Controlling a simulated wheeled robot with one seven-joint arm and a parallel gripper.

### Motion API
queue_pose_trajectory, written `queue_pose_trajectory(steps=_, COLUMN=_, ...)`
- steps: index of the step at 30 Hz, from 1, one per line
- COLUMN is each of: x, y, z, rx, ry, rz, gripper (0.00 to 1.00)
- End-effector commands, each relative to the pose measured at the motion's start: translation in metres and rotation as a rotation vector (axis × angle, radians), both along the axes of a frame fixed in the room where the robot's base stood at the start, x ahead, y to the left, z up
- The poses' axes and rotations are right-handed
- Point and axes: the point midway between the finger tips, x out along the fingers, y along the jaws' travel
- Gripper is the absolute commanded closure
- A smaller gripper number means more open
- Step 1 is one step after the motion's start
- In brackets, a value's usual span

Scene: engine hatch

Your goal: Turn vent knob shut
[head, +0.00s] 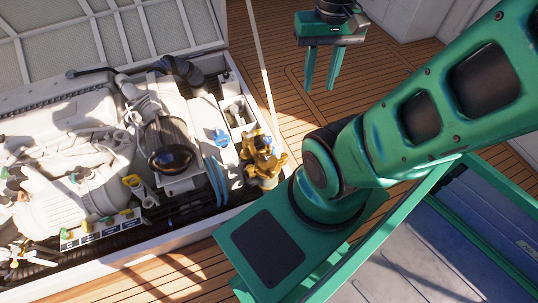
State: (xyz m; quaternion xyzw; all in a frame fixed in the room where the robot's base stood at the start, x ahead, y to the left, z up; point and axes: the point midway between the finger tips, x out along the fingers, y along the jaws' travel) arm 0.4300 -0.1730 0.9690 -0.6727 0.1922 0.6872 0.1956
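My gripper (320,84) hangs at the top centre in the head view, fingers pointing down. Its two green fingers are apart with nothing between them. It is over the wooden deck, to the right of the open engine hatch and apart from everything in it. A small blue knob (220,138) sits near the right side of the hatch. A brass fitting (263,162) with several stubby projections stands just to its right. I cannot tell for certain which of these is the vent knob, or its turn position.
A pale engine (60,175) fills the hatch, with a dark round-ended cylinder (170,150), blue hoses (214,180) and a row of yellow-handled valves (103,228). The raised hatch lid (120,35) stands behind. The deck (285,120) right of the hatch is clear.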

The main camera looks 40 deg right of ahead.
Motion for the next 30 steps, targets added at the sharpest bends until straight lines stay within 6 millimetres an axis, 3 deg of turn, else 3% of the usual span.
queue_pose_trajectory(steps=2, x=0.000, y=0.000, z=0.000, rx=0.000, ry=0.000, rz=0.000, gripper=0.69)
queue_pose_trajectory(steps=5, x=-0.002, y=0.000, z=0.001, rx=0.000, ry=-0.002, rz=0.002, gripper=0.57)
queue_pose_trajectory(steps=8, x=-0.007, y=-0.002, z=0.003, rx=-0.003, ry=-0.011, rz=0.018, gripper=0.57)
queue_pose_trajectory(steps=14, x=0.029, y=-0.016, z=-0.016, rx=-0.024, ry=0.008, rz=0.139, gripper=0.57)
queue_pose_trajectory(steps=23, x=0.104, y=-0.035, z=-0.075, rx=-0.048, ry=0.031, rz=0.416, gripper=0.57)
queue_pose_trajectory(steps=30, x=0.153, y=-0.043, z=-0.140, rx=-0.049, ry=0.042, rz=0.633, gripper=0.57)
